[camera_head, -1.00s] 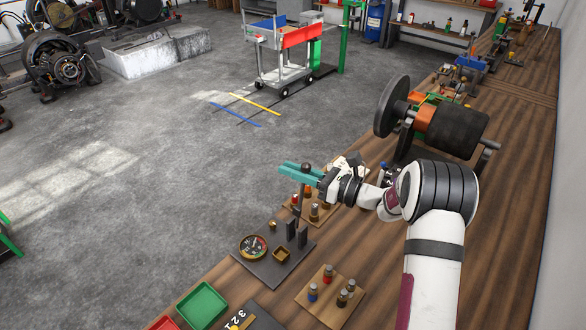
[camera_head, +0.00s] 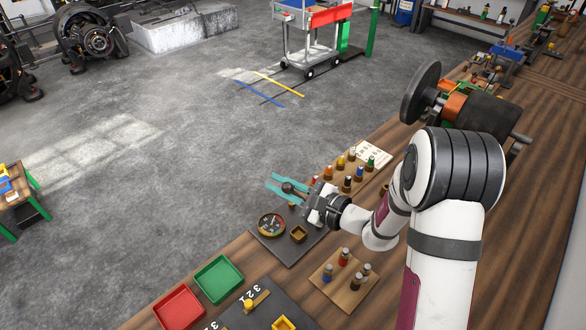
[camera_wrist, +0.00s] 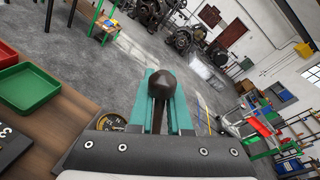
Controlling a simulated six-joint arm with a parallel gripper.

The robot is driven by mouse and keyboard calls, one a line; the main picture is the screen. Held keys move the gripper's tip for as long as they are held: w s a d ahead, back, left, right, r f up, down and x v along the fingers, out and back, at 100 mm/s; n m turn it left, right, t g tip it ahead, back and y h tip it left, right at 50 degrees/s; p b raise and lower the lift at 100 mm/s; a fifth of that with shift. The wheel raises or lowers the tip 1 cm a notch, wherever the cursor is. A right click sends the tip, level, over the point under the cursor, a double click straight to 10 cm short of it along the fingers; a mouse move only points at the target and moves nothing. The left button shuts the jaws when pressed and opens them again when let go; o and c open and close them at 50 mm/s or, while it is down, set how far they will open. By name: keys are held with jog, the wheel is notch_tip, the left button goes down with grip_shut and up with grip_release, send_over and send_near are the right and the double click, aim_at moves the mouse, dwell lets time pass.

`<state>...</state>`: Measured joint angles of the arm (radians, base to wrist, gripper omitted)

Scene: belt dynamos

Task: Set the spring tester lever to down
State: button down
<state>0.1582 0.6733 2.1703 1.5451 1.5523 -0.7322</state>
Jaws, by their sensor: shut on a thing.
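The spring tester stands on a dark base plate (camera_head: 290,252) on the bench, with a round dial gauge (camera_head: 272,224) and a small brass-coloured square cup (camera_head: 298,234). My gripper (camera_head: 288,188) is shut on the tester lever, its teal fingers on either side of the dark round knob (camera_head: 289,187). The knob (camera_wrist: 162,83) and a short length of shaft show between the fingers in the wrist view. The lower lever and its pivot are hidden behind my gripper, so its exact angle cannot be told.
A wooden block with several coloured pegs (camera_head: 352,277) lies right of the tester; another peg board (camera_head: 371,158) lies behind my wrist. A green tray (camera_head: 218,279) and red tray (camera_head: 180,308) sit in front. A belt dynamo (camera_head: 455,105) stands farther back. Open floor lies left.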

jog(key=s+a+f+n, duration=0.2)
jog(key=f+n, duration=0.1)
jog(key=f, duration=0.1)
jog(key=s+a+f+n+h, duration=0.1)
jog(key=f+n, duration=0.2)
jog(key=f, duration=0.1)
jog(key=s+a+f+n+t+h, duration=0.1)
jog(key=s+a+f+n, duration=0.1)
jog(key=f, duration=0.2)
jog(key=shift+s+a+f+n, duration=0.15)
jog(key=shift+s+a+n, duration=0.15)
jog(key=shift+a+n, duration=0.1)
jog(key=shift+f+n, duration=0.7)
jog(key=shift+f, duration=0.5)
jog(key=shift+s+f, duration=0.1)
jog(key=c, duration=0.8)
grip_release()
jog(key=shift+c, duration=0.2)
jog(key=shift+d+t, duration=0.1)
jog(key=shift+t, duration=0.3)
jog(key=shift+d, duration=0.1)
jog(key=v, duration=0.7)
jog(key=shift+s+d, duration=0.1)
